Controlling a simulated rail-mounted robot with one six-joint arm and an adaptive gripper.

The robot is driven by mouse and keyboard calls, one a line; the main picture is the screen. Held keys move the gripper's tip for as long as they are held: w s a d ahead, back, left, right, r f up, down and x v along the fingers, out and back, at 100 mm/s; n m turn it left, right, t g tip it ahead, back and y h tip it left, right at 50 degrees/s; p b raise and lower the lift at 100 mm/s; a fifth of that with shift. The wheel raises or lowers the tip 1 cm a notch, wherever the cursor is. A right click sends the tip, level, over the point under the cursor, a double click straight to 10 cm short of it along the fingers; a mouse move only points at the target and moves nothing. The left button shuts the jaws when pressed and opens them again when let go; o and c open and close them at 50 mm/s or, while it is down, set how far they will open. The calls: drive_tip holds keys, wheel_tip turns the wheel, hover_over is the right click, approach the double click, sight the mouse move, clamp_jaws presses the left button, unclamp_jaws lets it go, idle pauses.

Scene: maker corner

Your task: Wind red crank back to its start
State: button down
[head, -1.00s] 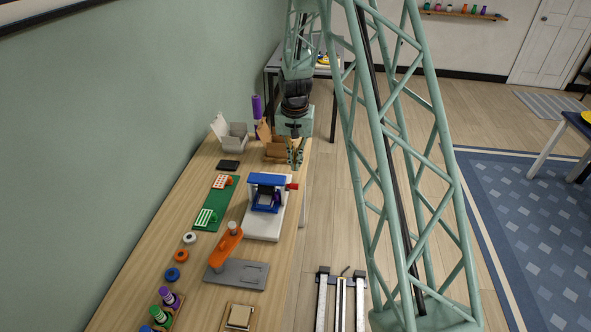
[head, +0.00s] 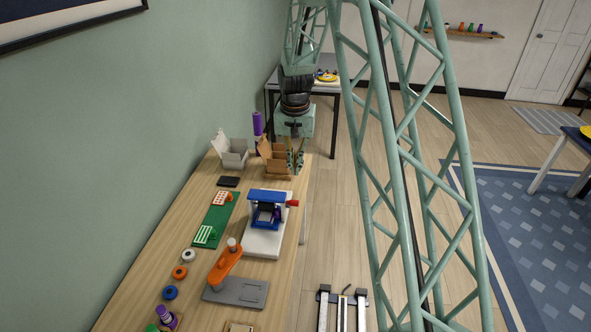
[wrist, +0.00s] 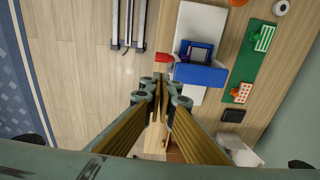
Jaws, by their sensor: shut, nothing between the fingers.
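The red crank (head: 292,203) sticks out from the right side of a blue-framed device (head: 266,197) on a white base (head: 263,240). In the wrist view, the red crank (wrist: 163,57) lies just beyond the fingertips, left of the blue frame (wrist: 200,74). My gripper (head: 295,163) is over the table's right edge, farther back than the device and apart from the crank. In the wrist view, my gripper (wrist: 160,91) has its fingertips together with nothing between them.
An open cardboard box (head: 275,160) stands close beside my gripper. A white box (head: 234,155) and purple cylinder (head: 257,124) are nearby. The orange-armed tool (head: 225,263) stands in front of the device.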

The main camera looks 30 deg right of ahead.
drive_tip(key=c, duration=3.5)
unclamp_jaws()
drive_tip(key=o, duration=0.5)
drive_tip(key=shift+s+f, duration=0.15)
drive_tip(key=shift+f, duration=0.1)
drive_tip(key=o, duration=0.5)
drive_tip(key=s+f+m+y+b, duration=0.1)
drive_tip(key=s+f, duration=0.1)
drive_tip(key=f, duration=0.1)
drive_tip(key=s+d+f+m+g+y+b, duration=0.1)
drive_tip(key=s+f, duration=0.2)
drive_tip(key=s+f+m+g+y+b, duration=0.1)
drive_tip(key=s+f, duration=0.1)
drive_tip(key=s, duration=0.1)
drive_tip(key=shift+d+f, duration=0.15)
drive_tip(key=shift+f, duration=0.25)
drive_tip(key=shift+c, duration=0.2)
drive_tip(key=s+a+f+m+t+y+b, duration=0.2)
drive_tip(key=s+f+m+y+b, duration=0.3)
drive_tip(key=f+m+y+b, duration=0.4)
drive_tip(key=w+d+r+m+t+y+b, duration=0.1)
drive_tip(key=w+d+m+t+y, duration=0.2)
drive_tip(key=d+t, duration=0.6)
drive_tip(key=w+d+m, duration=0.1)
drive_tip(key=d+m, duration=0.1)
drive_tip(key=d, duration=0.1)
drive_tip(key=shift+r+t+b, duration=0.15)
drive_tip(key=shift+t+b, duration=0.2)
drive_tip(key=shift+t, duration=0.05)
drive_tip(key=shift+w, duration=0.15)
